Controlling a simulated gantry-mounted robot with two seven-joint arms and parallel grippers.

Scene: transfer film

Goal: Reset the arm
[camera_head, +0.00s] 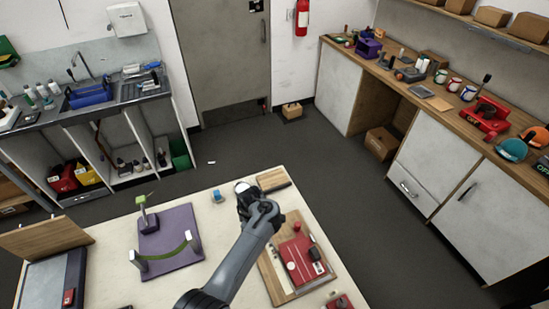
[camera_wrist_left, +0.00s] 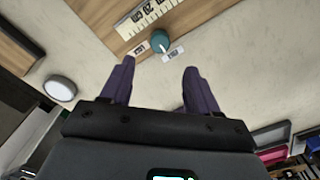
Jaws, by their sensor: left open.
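One arm, my left, reaches over the pale worktable (camera_head: 215,262) from the bottom of the head view. A red device (camera_head: 302,259) lies on a wooden board (camera_head: 270,275) to the right. My right gripper is not in view.
A wooden panel (camera_head: 45,236) stands at the table's left end above a grey box. A small blue item (camera_head: 217,195) sits near the back edge. The left wrist view shows a teal knob (camera_wrist_left: 160,40) beyond the fingers and a round pale disc (camera_wrist_left: 60,88).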

